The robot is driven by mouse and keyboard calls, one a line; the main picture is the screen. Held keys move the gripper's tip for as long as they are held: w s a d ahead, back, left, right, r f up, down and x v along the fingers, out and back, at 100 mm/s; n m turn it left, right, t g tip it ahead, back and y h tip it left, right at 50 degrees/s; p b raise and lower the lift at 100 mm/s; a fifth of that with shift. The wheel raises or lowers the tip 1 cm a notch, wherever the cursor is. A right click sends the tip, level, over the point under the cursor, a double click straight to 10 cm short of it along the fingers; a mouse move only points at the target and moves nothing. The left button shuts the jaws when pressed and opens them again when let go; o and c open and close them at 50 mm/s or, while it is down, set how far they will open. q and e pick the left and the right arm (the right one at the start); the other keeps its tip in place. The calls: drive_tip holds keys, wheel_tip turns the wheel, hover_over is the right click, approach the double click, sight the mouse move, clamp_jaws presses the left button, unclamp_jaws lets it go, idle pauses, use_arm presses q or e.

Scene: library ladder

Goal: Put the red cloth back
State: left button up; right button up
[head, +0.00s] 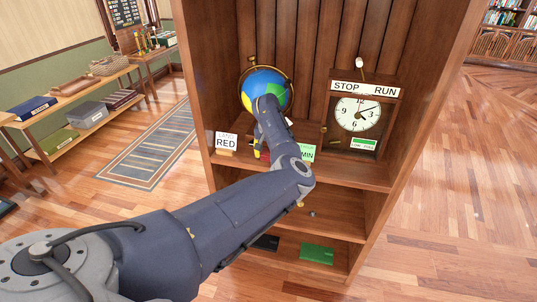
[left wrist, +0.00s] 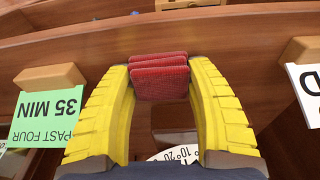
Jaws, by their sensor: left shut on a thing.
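The red cloth (left wrist: 160,78) is a small folded, textured bundle in the left wrist view. My left gripper (left wrist: 160,82) is shut on it, with one yellow finger at each side. In the head view the left gripper (head: 260,152) is low in front of the globe, on the upper shelf of the wooden bookcase. My left arm hides most of the gripper and the cloth there. Whether the cloth touches the wood below cannot be told. My right gripper is not in view.
A globe (head: 266,88) stands behind the gripper. A white RED card (head: 227,141) is to its left and a green card (head: 307,153) to its right. A clock (head: 358,114) with a STOP RUN sign stands further right. A green book (head: 317,253) lies on the lower shelf (head: 345,258).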

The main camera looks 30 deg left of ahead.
sight(267, 155)
use_arm(q)
drive_tip(key=o, duration=1.5)
drive_tip(key=r, duration=0.4)
drive_tip(key=s+r, duration=0.1)
drive_tip(key=r, duration=0.7)
drive_tip(key=shift+s+d, duration=0.3)
drive_tip(key=shift+s, duration=0.05)
